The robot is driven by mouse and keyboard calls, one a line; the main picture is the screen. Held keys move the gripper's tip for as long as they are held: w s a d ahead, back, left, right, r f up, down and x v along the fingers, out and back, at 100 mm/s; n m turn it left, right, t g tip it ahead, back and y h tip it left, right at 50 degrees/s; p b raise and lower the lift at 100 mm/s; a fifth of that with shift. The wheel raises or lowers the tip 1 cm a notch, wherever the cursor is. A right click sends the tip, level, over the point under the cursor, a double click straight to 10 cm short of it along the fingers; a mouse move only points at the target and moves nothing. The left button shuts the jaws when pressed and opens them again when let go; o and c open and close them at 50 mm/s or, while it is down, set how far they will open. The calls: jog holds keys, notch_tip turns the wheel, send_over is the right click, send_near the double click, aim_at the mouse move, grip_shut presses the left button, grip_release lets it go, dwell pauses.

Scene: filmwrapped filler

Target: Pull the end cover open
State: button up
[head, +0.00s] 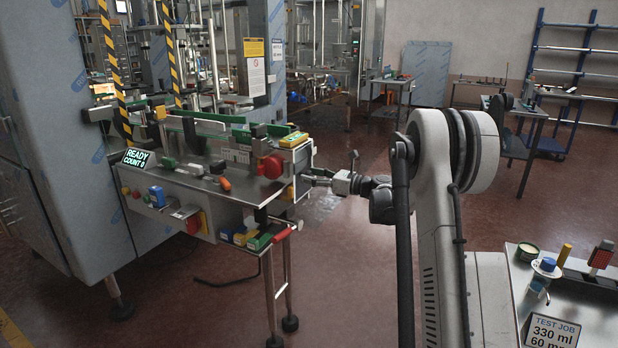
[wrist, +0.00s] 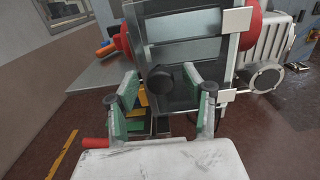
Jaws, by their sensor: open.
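The end cover (wrist: 190,48) is a dark, see-through panel in a metal frame, and it looks shut in the wrist view. A round black knob (wrist: 172,76) stands out from its lower part. My gripper (wrist: 160,73) is open, with its green-padded fingers on either side of the knob. I cannot tell whether either finger touches it. In the head view my gripper (head: 312,178) is at the right end of the machine, by the cover (head: 303,160). The knob cannot be made out there.
White hinge blocks (wrist: 235,21) line the cover's right edge. A red handle (head: 284,234) and small coloured blocks (head: 258,240) sit below the machine's end. A display (head: 137,158) reads READY, COUNT 0. A side table (head: 590,310) stands at lower right. Floor right of the machine is clear.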

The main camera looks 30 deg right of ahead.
jog(key=shift+w+a, duration=0.35)
jog(key=shift+w, duration=0.1)
grip_shut()
